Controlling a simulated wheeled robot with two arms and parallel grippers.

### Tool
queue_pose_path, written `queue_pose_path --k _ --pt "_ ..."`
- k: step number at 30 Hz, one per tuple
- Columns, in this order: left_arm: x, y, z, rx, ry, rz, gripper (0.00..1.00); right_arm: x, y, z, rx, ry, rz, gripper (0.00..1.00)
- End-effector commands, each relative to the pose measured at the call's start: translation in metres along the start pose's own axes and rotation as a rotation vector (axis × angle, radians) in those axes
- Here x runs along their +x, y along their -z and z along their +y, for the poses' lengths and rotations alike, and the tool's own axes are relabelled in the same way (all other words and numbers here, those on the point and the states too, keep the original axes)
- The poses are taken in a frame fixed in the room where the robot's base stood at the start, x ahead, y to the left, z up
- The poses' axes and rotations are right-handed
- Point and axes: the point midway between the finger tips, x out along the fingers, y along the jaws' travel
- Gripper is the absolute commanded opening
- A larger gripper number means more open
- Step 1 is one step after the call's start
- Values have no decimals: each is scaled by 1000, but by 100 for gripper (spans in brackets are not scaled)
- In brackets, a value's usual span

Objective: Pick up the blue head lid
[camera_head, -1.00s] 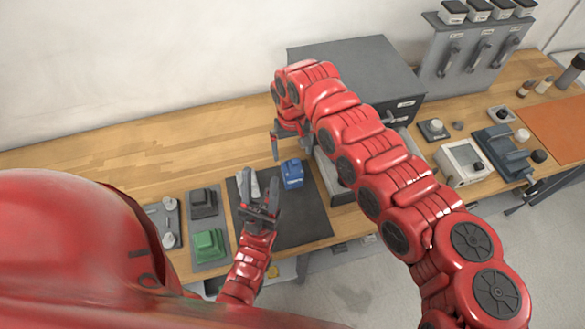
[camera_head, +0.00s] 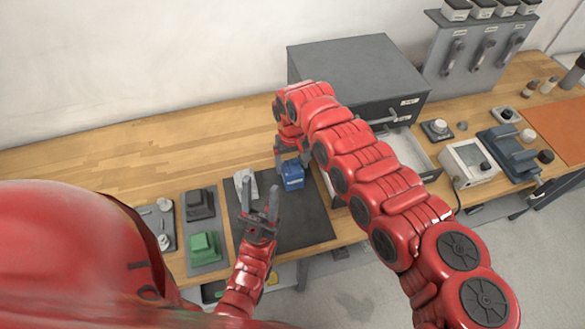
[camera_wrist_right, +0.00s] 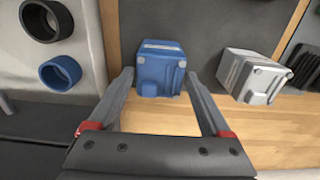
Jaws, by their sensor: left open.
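The blue head lid (camera_head: 292,176) stands on the dark mat (camera_head: 300,222) on the wooden bench. It also shows in the right wrist view (camera_wrist_right: 160,68). My right gripper (camera_wrist_right: 158,76) is open, with one finger on either side of the lid's near end; I cannot tell whether they touch it. In the head view the right gripper (camera_head: 284,158) is just behind the lid, partly hidden by my right arm. My left gripper (camera_head: 262,208) is open and empty above the mat, to the left of and nearer than the lid.
A silver-grey block (camera_head: 245,182) stands left of the lid on the mat; it also shows in the right wrist view (camera_wrist_right: 252,76). Trays with dark and green parts (camera_head: 204,246) lie further left. A grey cabinet (camera_head: 355,75) with an open drawer (camera_head: 412,150) stands at right.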

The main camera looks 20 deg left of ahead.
Motion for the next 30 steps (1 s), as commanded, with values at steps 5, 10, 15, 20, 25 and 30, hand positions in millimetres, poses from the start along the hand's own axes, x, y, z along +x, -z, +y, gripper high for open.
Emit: queue_pose_path --k 5,10,15,20,25,30 --pt "0 0 0 0 0 0 50 0 0 0 0 0 0 48" --pt "0 0 0 0 0 0 50 0 0 0 0 0 0 17" --pt "0 0 0 0 0 0 50 0 0 0 0 0 0 8" --pt "0 0 0 0 0 0 50 -1 0 0 0 0 1 8" --pt "-1 0 0 0 0 0 50 -5 2 1 0 0 3 8" --pt "-2 0 0 0 0 0 50 -15 5 3 1 0 5 8"
